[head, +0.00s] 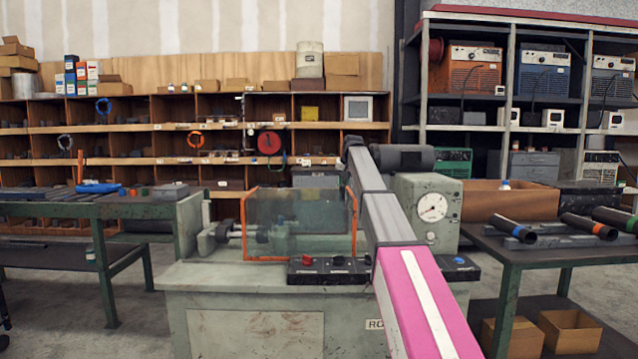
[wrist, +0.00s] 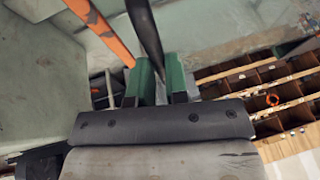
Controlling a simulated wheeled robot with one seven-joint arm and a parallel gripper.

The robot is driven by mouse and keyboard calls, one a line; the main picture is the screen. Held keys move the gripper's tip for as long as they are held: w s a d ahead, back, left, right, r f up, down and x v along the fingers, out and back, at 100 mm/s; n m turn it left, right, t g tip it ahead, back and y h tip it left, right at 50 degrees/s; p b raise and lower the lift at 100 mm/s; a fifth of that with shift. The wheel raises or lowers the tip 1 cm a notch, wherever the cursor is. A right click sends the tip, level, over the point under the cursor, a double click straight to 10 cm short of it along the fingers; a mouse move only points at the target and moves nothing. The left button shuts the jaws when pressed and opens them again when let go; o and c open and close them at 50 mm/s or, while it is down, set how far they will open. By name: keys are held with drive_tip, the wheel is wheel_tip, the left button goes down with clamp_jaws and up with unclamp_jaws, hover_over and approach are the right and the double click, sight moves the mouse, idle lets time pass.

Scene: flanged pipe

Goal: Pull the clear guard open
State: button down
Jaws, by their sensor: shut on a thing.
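The clear guard (head: 300,222) is a see-through panel with an orange frame. It stands upright at the front of the grey-green machine (head: 255,325), across the space between its two end blocks. My arm passes in front of the guard's right edge in the head view and hides my gripper there. In the wrist view my gripper (wrist: 161,82) has green fingers shut on a black bar (wrist: 147,35), the guard's handle as it appears. An orange strip of the guard frame (wrist: 103,28) runs beside the bar, to the left.
A black control panel (head: 330,270) with knobs lies below the guard. A block with a round gauge (head: 432,207) stands to its right. A workbench (head: 100,205) is at left and a table with pipes (head: 545,250) at right. Shelves line the back.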

drive_tip(key=d, duration=1.7)
drive_tip(key=shift+s+d, duration=0.15)
drive_tip(key=shift+s, duration=0.15)
drive_tip(key=c, duration=1.1)
unclamp_jaws()
drive_tip(key=shift+r, duration=0.1)
drive_tip(key=v, duration=1)
drive_tip(key=shift+s+r, duration=0.2)
drive_tip(key=shift+r, duration=0.1)
